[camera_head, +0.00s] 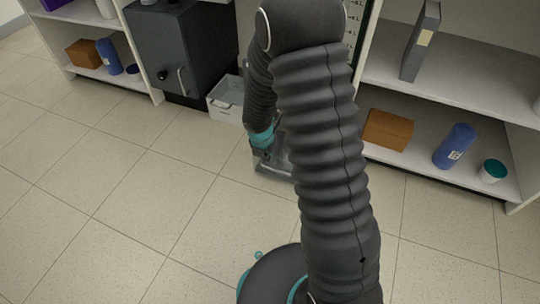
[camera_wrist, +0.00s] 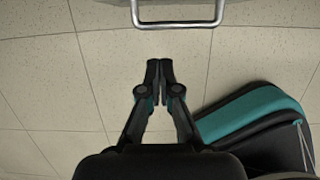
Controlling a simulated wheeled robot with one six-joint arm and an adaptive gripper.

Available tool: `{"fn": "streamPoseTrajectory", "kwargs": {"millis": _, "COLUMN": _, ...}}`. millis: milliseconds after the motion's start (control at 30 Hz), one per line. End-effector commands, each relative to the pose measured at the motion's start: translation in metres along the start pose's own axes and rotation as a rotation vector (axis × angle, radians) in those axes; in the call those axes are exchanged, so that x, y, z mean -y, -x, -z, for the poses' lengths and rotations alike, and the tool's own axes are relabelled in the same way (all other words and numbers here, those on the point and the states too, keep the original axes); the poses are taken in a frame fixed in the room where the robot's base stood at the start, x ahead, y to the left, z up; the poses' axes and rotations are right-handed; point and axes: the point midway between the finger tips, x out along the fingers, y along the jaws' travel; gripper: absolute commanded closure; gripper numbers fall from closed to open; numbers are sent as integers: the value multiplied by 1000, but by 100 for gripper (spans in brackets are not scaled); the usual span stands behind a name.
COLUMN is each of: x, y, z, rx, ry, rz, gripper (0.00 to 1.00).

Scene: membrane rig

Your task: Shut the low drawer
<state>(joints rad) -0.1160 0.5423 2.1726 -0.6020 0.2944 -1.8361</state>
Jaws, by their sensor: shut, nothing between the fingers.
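The low drawer (camera_head: 229,112) is a pale grey open-topped box that stands out from the rig at floor level in the head view. Its right part is hidden behind my arm. In the wrist view a silver bar handle (camera_wrist: 178,24) shows at the top edge, with only a sliver of the front behind it. My gripper (camera_wrist: 160,66) is shut and empty, its fingertips together over the floor. In the picture they lie below the handle, with a gap between. In the head view my arm hides most of the gripper.
A dark cabinet (camera_head: 187,52) stands at the drawer's left. White shelves stand on both sides; the right one (camera_head: 460,70) holds a brown box (camera_head: 388,129), a blue bottle (camera_head: 455,146) and a teal-lidded tub (camera_head: 492,171). The tiled floor (camera_head: 120,215) at front left is clear.

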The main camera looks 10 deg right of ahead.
Motion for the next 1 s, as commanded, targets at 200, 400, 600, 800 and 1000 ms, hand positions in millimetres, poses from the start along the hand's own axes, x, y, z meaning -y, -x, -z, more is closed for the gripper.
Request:
{"fn": "streamPoseTrajectory", "kwargs": {"millis": 200, "x": 1, "y": -37, "z": 2, "rx": -2, "ry": -2, "rz": 1, "gripper": 100}}
{"fn": "streamPoseTrajectory", "kwargs": {"millis": 400, "x": 1, "y": -76, "z": 2, "rx": -2, "ry": -5, "rz": 1, "gripper": 100}}
{"fn": "streamPoseTrajectory", "kwargs": {"millis": 600, "x": 0, "y": -96, "z": -10, "rx": 2, "ry": -9, "rz": -1, "gripper": 100}}
{"fn": "streamPoseTrajectory", "kwargs": {"millis": 800, "x": 0, "y": -101, "z": -32, "rx": 1, "ry": -8, "rz": 0, "gripper": 100}}
{"fn": "streamPoseTrajectory", "kwargs": {"millis": 1000, "x": 1, "y": -104, "z": -39, "rx": 0, "ry": -6, "rz": 0, "gripper": 100}}
